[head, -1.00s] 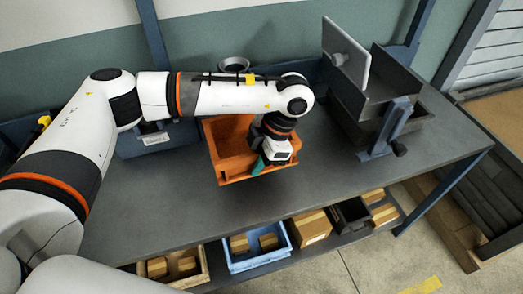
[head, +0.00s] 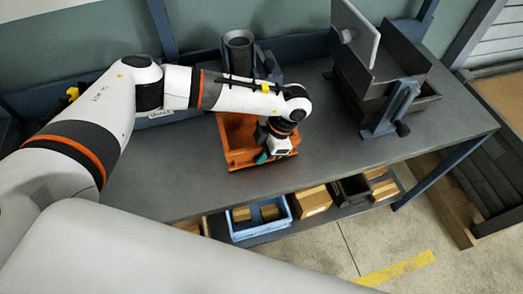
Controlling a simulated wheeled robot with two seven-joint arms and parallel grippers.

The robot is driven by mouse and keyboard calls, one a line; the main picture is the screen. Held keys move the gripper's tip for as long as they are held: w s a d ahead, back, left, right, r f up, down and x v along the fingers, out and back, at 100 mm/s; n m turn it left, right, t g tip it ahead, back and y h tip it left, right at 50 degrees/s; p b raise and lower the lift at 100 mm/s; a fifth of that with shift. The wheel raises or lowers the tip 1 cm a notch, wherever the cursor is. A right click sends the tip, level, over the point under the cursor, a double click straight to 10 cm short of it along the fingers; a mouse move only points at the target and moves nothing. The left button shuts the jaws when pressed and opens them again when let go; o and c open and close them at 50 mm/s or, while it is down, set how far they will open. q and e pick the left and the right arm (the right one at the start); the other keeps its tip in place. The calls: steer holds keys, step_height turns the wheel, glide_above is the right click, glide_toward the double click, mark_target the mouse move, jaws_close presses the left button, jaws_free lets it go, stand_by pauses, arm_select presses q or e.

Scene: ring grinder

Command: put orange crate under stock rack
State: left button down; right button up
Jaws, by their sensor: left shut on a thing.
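The orange crate (head: 237,150) is an open box at the middle of the dark workbench. My left gripper (head: 266,157) points down and is shut on the crate's near right wall. The gripper and wrist hide part of the crate's inside and right side. I cannot tell whether the crate touches the bench top. To the right, a dark metal rack-like unit (head: 407,68) with open trays and an upright light panel (head: 355,38) stands on the bench. I cannot tell for certain whether it is the stock rack. My right gripper is not in view.
A grey cylinder (head: 238,48) on a machine stands behind the crate. The bench (head: 340,160) is clear between the crate and the right unit. A lower shelf holds a blue crate (head: 250,229), a cardboard box (head: 311,201) and a dark bin (head: 351,189).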

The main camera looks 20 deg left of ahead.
arm_select(q)
steer(key=c, duration=1.4)
jaws_free()
steer(key=shift+c, duration=0.2)
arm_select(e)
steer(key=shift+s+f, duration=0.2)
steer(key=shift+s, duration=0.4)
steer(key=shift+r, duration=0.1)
arm_select(q)
steer(key=b+v, duration=0.3)
steer(key=v, duration=0.8)
steer(key=shift+b, duration=0.3)
steer(key=shift+w+d+r, duration=0.1)
steer(key=shift+d+r, duration=0.05)
steer(key=shift+r, duration=0.4)
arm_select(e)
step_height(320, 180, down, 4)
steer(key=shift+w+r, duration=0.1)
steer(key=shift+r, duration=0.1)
